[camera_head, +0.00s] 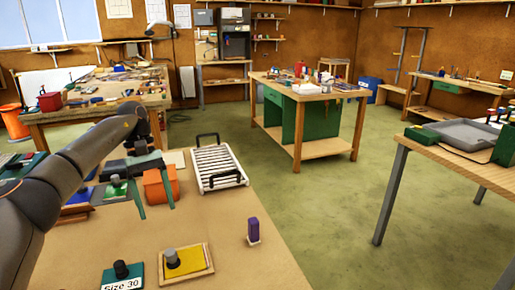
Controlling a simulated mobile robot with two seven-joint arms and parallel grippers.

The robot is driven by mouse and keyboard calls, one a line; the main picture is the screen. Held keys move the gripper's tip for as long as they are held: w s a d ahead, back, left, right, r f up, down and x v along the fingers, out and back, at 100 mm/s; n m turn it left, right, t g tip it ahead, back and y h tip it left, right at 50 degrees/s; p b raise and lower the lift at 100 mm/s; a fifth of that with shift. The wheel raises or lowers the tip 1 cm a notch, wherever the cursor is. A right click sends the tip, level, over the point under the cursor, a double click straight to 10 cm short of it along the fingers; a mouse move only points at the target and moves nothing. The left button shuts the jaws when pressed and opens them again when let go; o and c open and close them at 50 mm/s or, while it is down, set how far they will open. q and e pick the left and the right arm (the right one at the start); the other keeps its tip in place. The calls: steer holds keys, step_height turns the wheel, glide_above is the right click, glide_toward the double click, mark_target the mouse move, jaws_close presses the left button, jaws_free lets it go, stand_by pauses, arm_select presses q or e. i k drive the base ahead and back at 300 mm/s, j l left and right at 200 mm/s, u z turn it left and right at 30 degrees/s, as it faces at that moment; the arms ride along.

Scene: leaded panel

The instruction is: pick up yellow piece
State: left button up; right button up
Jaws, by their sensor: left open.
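The yellow piece (188,264) is a flat square with a grey knob on top. It lies in a shallow wooden tray (209,267) near the front of the bench. My left gripper (156,207) is open, with its two fingers pointing down. It is farther back and to the left of the yellow piece, apart from it. An orange object (160,186) shows behind and between the fingers; I cannot tell whether they touch it. My right gripper is out of view.
A dark green piece (112,279) with a black knob and "Size 30" label is left of the yellow one. A purple object (253,229) stands to the right. A white slatted rack (218,167) sits behind. The bench middle is mostly clear.

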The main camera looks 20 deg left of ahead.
mark_target(185, 262)
steer(key=k+l, duration=0.75)
steer(key=l, duration=0.25)
steer(key=k+l, duration=0.4)
steer(key=l, duration=0.1)
